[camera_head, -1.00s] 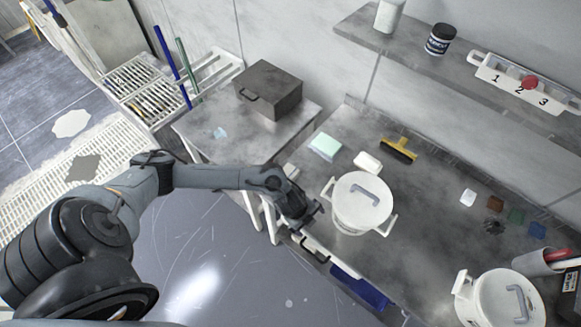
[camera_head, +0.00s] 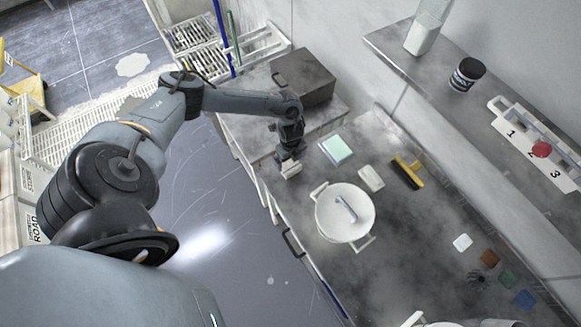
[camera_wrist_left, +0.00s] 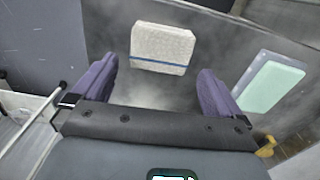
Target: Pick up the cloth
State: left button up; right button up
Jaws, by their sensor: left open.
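A white folded cloth with a blue stripe (camera_wrist_left: 162,50) lies flat on the grey bench, seen in the left wrist view ahead of and between my fingers. In the head view a small white patch of what looks like it (camera_head: 291,169) shows under my left gripper (camera_head: 288,160), at the bench's left edge. My left gripper (camera_wrist_left: 158,88) is open, with its two purple-grey fingers spread wider than the cloth and nothing held. Whether the fingertips are level with the cloth, I cannot tell. My right gripper is not in view.
A pale green pad (camera_head: 336,149) lies right of my left gripper, with a white block (camera_head: 371,179) and a yellow-black brush (camera_head: 407,173) beyond. A dark metal box (camera_head: 304,77) sits behind the gripper. Small coloured pieces lie far right.

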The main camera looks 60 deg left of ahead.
aim_at(290, 166)
pick_arm(q)
jog(key=shift+w+f, duration=0.1)
jog(key=shift+f, duration=0.4)
jog(key=shift+a+f, duration=0.2)
jog(key=shift+f, duration=2.4)
jog(key=c, duration=0.7)
jog(key=shift+o, duration=0.2)
notch_tip(290, 166, up, 10)
jog(key=shift+r+p, duration=0.1)
jog(key=shift+p, duration=0.3)
